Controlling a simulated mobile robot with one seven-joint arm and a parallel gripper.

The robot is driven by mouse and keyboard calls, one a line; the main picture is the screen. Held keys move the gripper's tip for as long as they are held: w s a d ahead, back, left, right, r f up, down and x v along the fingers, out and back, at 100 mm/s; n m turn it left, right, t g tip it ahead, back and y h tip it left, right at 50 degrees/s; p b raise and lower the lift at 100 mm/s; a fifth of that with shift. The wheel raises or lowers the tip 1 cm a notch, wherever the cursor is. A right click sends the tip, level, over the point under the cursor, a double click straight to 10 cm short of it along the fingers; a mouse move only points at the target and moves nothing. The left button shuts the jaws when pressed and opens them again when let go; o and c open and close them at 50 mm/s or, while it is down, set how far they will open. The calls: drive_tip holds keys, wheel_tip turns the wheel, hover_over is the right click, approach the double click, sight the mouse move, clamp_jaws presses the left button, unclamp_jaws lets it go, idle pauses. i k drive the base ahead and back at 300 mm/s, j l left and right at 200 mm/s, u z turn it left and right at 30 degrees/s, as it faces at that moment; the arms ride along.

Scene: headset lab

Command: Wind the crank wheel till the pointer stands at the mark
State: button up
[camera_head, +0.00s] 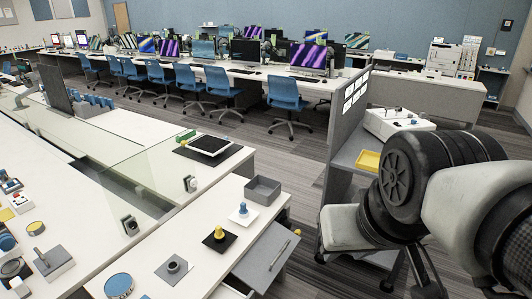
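I cannot surely pick out the crank wheel, its pointer or the mark. Round dial-like things stand on the near left bench: a blue-faced one (118,287) at the front edge and a yellowish one (35,228) farther left. A grey block with an upright post (52,260) stands between them. No pointer or mark is legible on any of these. My arm (440,190) fills the right side, with dark ribbed joints and pale links. My gripper is not in view.
A grey cart (348,155) holds a yellow tray (368,160) and a white device (398,123). Blue chairs (285,92) line the desks behind.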

sight(284, 222)
drive_tip(key=u, duration=0.75)
drive_tip(key=i+l+u, duration=0.15)
drive_tip(key=l+u, duration=0.15)
drive_tip(key=i+l+u, duration=0.1)
drive_tip(key=l+u, duration=0.45)
drive_tip(key=l, duration=0.2)
drive_tip(key=i+l, duration=0.1)
drive_tip(key=l, duration=0.45)
drive_tip(key=l+u, duration=0.15)
drive_tip(key=l, duration=0.45)
drive_tip(key=i, duration=0.05)
